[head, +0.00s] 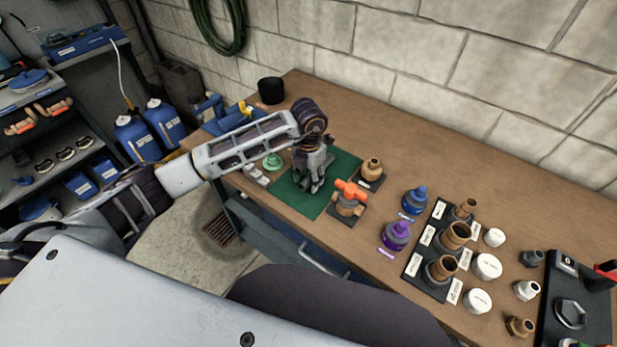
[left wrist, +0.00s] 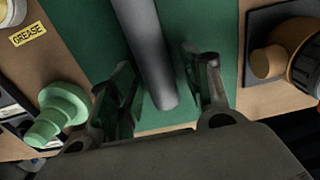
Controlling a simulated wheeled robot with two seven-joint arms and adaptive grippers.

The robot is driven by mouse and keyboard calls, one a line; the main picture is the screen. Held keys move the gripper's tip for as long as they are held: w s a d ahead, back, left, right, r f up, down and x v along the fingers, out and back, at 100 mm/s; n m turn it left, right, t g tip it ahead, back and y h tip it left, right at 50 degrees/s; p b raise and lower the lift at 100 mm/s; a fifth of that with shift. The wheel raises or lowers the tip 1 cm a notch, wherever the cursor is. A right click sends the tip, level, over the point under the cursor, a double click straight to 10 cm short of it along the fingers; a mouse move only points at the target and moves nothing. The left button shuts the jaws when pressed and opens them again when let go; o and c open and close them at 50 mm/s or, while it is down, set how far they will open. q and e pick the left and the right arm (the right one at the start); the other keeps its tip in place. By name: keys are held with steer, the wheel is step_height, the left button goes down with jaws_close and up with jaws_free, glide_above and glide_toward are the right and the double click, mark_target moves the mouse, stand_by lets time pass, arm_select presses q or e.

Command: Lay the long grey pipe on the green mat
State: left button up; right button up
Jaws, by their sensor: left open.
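The green mat (head: 293,203) lies on the wooden bench and shows in the left wrist view (left wrist: 214,40). My left gripper (head: 311,184) points down over the mat. In the left wrist view its fingers (left wrist: 160,95) stand apart, open. The long grey pipe (left wrist: 147,50) runs from the top edge of that view down between the fingers, with mat on both sides of it. I see a gap between the pipe and each finger. Whether the pipe rests fully on the mat cannot be told. In the head view I cannot make the pipe out behind the gripper. My right gripper is out of view.
An orange-handled valve (head: 348,197) and a brass fitting (head: 371,170) stand by the mat's right side. A green stepped fitting (left wrist: 58,112) is at its left. A black cup (head: 271,91) is behind. Bare bench lies along the wall.

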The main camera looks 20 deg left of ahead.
arm_select(q)
steer(key=shift+r, duration=0.75)
step_height(320, 180, up, 4)
steer(key=shift+f, duration=0.25)
step_height(320, 180, up, 7)
steer(key=b, duration=0.1)
steer(key=shift+r, duration=0.15)
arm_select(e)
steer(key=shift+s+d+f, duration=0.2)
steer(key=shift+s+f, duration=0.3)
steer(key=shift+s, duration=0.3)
arm_select(q)
steer(key=shift+d, duration=0.1)
